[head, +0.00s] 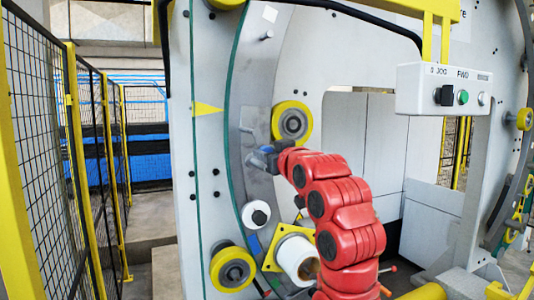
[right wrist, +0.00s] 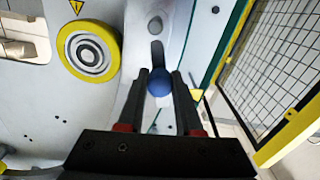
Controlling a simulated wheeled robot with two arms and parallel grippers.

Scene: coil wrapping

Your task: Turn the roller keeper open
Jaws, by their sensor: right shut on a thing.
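The roller keeper shows in the right wrist view as a blue ball knob (right wrist: 159,82) in front of the grey ring plate. My right gripper (right wrist: 160,84) has its two dark fingers on either side of this knob and is shut on it. In the head view my right gripper (head: 260,160) is at the grey ring, just below and left of a yellow-rimmed roller (head: 292,122). This roller also shows at the upper left of the right wrist view (right wrist: 90,50). The gripper hides most of the keeper in the head view. My left gripper is not in view.
A white roll (head: 256,214), a larger white roll (head: 298,258) and another yellow roller (head: 233,268) sit below the gripper. A control box (head: 445,90) hangs at the upper right. A mesh fence (head: 45,120) stands at the left.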

